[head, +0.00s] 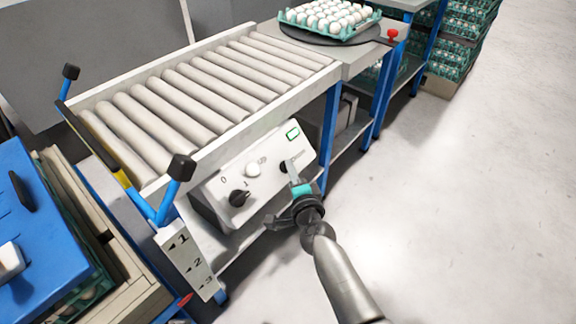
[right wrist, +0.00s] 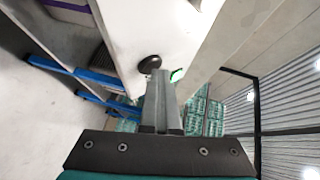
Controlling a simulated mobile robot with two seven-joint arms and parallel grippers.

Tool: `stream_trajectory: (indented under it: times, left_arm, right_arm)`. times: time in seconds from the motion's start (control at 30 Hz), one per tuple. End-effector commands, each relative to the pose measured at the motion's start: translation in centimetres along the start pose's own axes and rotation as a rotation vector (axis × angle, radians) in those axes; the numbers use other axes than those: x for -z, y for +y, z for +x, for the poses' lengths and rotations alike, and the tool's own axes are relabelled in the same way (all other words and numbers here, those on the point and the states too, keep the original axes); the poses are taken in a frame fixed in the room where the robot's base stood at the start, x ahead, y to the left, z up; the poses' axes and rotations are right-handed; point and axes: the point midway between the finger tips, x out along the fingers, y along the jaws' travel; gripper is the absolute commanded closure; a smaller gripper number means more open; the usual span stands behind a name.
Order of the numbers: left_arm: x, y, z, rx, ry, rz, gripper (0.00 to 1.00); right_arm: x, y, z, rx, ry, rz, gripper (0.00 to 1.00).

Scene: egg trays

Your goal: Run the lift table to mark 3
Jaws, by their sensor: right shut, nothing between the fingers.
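A white control panel (head: 225,186) hangs on the side of the roller conveyor. It carries a black rotary knob (head: 238,198) between marks 0 and 1, a white button (head: 253,170), a green-framed display (head: 293,133) and a black round button (head: 283,167). My right gripper (head: 291,168) is shut and empty, its tips at that black button; contact is unclear. The right wrist view shows the shut fingers (right wrist: 161,78) just beside the button (right wrist: 150,63). A white scale plate (head: 190,262) with marks 1, 2, 3 stands at lower left; a red pointer-like tip (head: 184,300) shows near mark 3. My left gripper is out of view.
The roller conveyor (head: 185,90) has blue arms with black knobs at its near end. A tray of eggs (head: 290,17) sits on a dark turntable (head: 320,38) at the back. A blue-topped unit (head: 40,235) stands at left. The floor at right is clear.

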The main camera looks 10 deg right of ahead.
Motion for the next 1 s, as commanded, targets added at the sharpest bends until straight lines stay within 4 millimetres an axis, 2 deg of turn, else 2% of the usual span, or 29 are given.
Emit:
stream_trajectory:
  times: [0.23,0.53,0.87,1.0]
  left_arm:
    - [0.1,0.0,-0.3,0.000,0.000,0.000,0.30]
    - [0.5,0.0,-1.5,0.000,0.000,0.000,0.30]
    - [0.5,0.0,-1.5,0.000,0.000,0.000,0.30]
    - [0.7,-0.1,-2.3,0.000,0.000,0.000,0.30]
  right_arm:
    - [0.1,-0.1,-0.2,-0.002,-0.002,0.000,1.00]
    - [0.9,-1.0,-1.3,-0.001,-0.002,-0.001,1.00]
    - [1.0,-1.0,-1.4,0.000,-0.001,0.000,1.00]
    - [1.4,-1.5,-2.0,-0.002,0.000,-0.001,1.00]
